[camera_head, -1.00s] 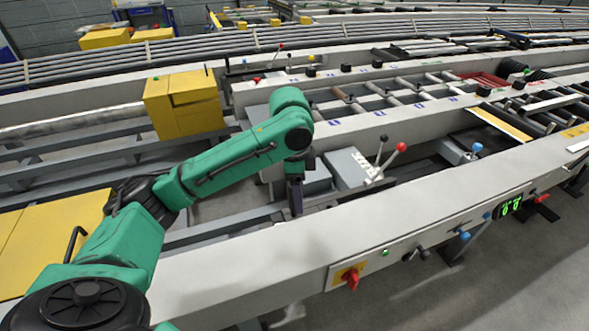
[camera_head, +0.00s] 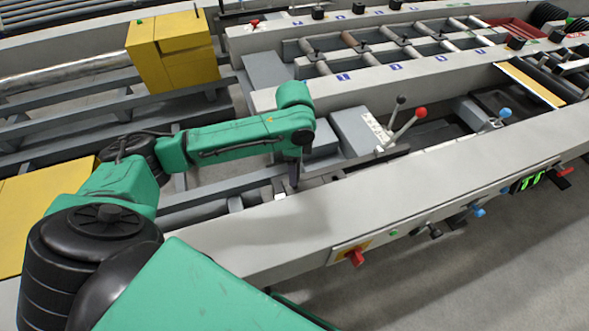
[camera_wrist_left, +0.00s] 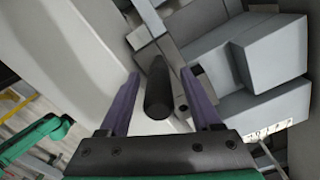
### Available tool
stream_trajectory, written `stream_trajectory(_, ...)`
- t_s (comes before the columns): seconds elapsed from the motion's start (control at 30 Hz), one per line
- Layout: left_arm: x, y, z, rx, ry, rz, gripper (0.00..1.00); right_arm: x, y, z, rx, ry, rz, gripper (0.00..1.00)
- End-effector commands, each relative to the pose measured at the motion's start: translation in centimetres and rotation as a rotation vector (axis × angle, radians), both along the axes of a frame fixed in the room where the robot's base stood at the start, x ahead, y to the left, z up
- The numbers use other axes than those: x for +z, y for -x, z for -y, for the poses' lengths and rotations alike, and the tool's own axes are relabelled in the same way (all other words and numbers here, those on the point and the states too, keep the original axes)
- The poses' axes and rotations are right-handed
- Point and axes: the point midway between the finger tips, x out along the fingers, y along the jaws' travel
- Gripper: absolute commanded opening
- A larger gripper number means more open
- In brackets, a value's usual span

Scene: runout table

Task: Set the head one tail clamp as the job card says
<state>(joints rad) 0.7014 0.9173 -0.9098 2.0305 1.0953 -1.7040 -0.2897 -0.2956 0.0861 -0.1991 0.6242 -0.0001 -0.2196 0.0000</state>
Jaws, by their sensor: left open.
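My left gripper (camera_head: 294,182) points down into the gap behind the front rail, beside a grey block. In the left wrist view its two purple fingers are open (camera_wrist_left: 160,76). A dark round handle (camera_wrist_left: 158,92) stands between them, with space visible on both sides; it looks like the clamp's handle, though no label confirms this. Its foot meets a grey metal bar (camera_wrist_left: 147,48). In the head view the handle is hidden by the gripper. A printed white label (camera_head: 376,127) on a grey box is too small to read. My right gripper is out of view.
Levers with a black knob (camera_head: 400,100), a red knob (camera_head: 421,112) and a blue knob (camera_head: 505,112) rise right of the gripper. The front rail (camera_head: 400,192) carries a red switch (camera_head: 355,257) and a green display (camera_head: 531,181). A yellow cabinet (camera_head: 170,50) stands behind.

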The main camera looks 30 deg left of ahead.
Motion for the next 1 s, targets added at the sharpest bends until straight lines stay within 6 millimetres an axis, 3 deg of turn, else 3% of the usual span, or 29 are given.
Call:
stream_trajectory(0.3,-0.89,0.0,0.0,0.0,0.0,0.001,0.65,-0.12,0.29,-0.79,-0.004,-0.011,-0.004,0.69)
stream_trajectory(0.33,-0.89,0.0,0.0,0.0,0.0,0.0,0.61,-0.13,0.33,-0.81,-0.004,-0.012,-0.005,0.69)
stream_trajectory(0.5,-0.86,0.0,0.01,0.0,0.0,0.001,0.0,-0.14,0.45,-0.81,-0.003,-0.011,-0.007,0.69)
stream_trajectory(1.0,-0.76,-0.04,0.02,0.0,0.0,0.002,0.0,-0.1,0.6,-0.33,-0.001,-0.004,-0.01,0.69)
